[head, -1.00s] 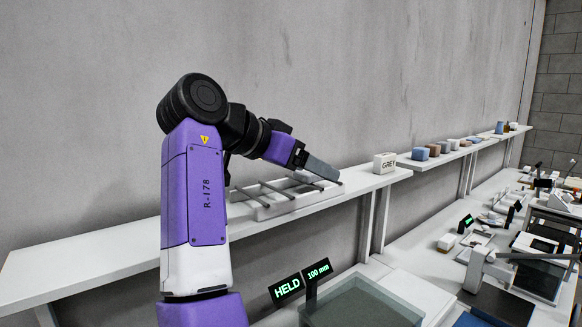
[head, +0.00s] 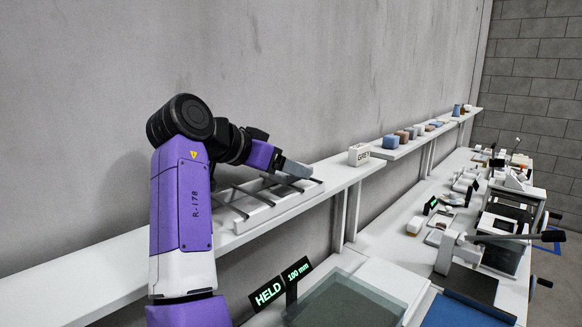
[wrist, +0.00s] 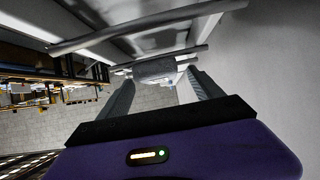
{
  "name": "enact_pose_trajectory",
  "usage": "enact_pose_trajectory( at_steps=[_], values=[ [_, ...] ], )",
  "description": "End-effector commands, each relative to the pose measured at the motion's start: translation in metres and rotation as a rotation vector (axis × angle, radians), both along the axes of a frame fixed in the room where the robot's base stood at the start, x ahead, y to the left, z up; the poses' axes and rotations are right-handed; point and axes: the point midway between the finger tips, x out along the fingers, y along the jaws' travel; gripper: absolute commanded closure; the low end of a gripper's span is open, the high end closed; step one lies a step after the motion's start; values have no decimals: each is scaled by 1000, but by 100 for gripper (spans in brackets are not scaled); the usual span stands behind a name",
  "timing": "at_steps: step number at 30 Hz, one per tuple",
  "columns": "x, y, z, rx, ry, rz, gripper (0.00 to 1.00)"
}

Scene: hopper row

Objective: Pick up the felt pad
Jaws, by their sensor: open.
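My gripper (head: 310,172) is over the far end of a pale divided tray (head: 243,222) on the wall shelf. In the wrist view its two fingers (wrist: 160,78) stand apart. A grey piece (wrist: 154,70), which may be the felt pad, shows between and just beyond the fingertips. I cannot tell whether either finger touches it. Part of it is hidden behind a grey bar of the tray. In the head view my gripper covers that end of the tray, and no felt pad can be made out for sure.
Dark bars cross the tray close to my gripper. Several small blocks (head: 405,136) line the shelf beyond. The wall is close behind. A bench with equipment and a HELD sign (head: 268,293) lies below.

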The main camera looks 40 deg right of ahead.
Motion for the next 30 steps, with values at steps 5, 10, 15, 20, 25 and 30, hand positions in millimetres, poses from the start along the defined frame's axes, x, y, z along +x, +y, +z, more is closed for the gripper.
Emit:
enact_pose_trajectory(
  at_steps=[5, 10, 15, 20, 25, 30],
  values=[
    [0, -9, -5, -1, 1, 0, 24],
    [0, -9, -6, 0, 1, 0, 24],
    [0, -9, -6, 0, 1, 0, 56],
    [0, -8, -5, -1, 1, 0, 87],
    [0, -8, -5, -1, 1, 0, 90],
    [0, -9, -2, -1, 0, 0, 90]
  ],
)
